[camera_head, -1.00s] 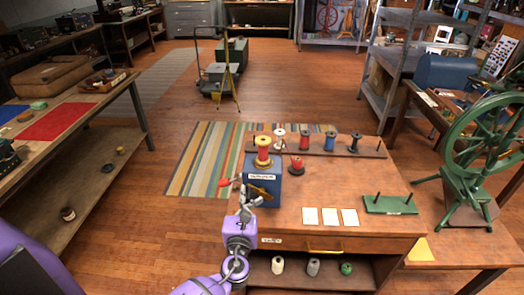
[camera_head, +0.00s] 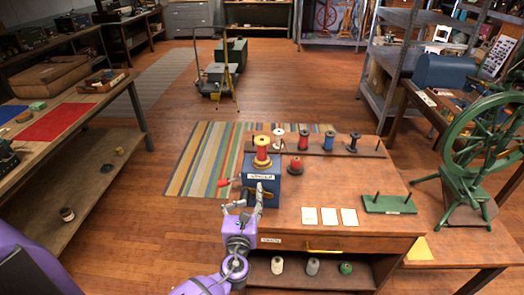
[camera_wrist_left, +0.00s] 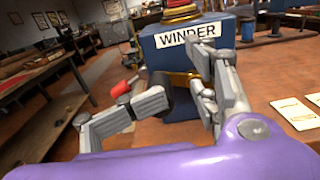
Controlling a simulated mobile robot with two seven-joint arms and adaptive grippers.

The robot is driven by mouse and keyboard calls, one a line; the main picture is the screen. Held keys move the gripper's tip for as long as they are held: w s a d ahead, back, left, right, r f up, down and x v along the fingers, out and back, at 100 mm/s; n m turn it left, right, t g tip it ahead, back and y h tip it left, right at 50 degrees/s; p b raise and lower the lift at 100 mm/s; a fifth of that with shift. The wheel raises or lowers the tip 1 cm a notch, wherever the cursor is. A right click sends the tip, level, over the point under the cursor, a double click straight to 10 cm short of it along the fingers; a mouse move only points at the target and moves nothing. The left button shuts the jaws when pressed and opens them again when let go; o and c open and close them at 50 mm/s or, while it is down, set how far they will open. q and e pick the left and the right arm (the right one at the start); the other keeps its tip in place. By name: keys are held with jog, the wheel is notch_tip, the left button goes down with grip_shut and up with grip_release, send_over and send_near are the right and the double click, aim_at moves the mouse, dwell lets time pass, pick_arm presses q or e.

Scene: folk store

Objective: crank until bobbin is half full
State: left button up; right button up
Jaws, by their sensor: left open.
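The blue winder (camera_head: 291,190) stands at the left end of the wooden table, its WINDER label facing me; its blue body also shows in the left wrist view (camera_wrist_left: 163,64). A bobbin (camera_head: 262,153) with red thread and yellow flanges stands upright on top; how full it is is too small to tell. The crank's red handle (camera_head: 223,183) sticks out left of the winder and shows in the left wrist view (camera_wrist_left: 121,89). My left gripper (camera_head: 243,198) is open and empty in front of the winder, its fingers spread, partly hiding the winder's front. My right gripper is out of view.
A rack (camera_head: 322,147) with several spools stands behind. Cards (camera_head: 329,216) and a green peg board (camera_head: 390,205) lie further right. A green spinning wheel (camera_head: 470,150) stands at the right. The floor left of the table is open.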

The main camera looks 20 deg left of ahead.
pick_arm(q)
jog(key=v, duration=0.9)
dwell(0.8)
